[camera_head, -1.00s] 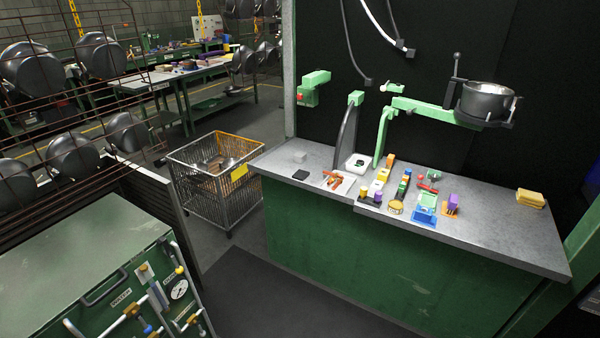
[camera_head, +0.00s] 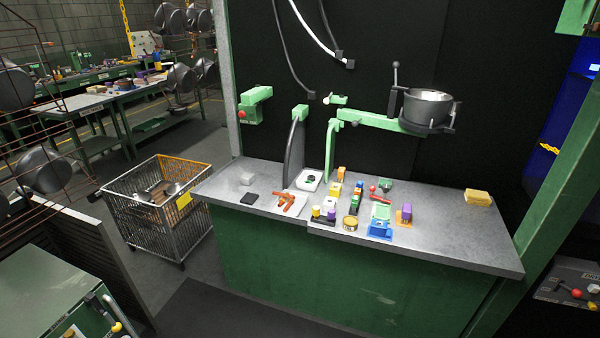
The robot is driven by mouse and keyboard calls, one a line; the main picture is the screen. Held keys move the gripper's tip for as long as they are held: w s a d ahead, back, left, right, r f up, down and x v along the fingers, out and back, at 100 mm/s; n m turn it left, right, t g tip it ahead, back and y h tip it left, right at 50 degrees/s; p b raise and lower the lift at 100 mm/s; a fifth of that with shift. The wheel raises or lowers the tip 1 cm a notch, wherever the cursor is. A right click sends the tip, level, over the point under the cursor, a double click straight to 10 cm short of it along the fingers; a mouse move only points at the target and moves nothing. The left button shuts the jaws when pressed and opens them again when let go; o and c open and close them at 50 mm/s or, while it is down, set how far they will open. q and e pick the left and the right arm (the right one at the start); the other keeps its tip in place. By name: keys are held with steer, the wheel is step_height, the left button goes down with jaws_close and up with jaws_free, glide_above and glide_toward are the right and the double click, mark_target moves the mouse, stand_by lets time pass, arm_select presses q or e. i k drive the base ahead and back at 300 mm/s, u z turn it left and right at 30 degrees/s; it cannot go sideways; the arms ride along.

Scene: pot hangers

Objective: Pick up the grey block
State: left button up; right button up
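A small light grey block (camera_head: 247,179) sits near the left end of the grey worktop (camera_head: 455,228), behind a flat black item. Nothing touches the block that I can see. Neither of my grippers is in the head view.
On the worktop are a black flat item (camera_head: 249,198), orange-red pieces (camera_head: 290,202), several coloured blocks and a yellow sponge-like block (camera_head: 478,197). A green arm holds a metal pot (camera_head: 428,107) above the bench. A wire basket cart (camera_head: 160,215) stands left. Dark floor lies before the bench.

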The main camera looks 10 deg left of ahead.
mark_target(246, 178)
steer(key=z, duration=0.45)
steer(key=i, duration=1.5)
steer(key=u, duration=0.5)
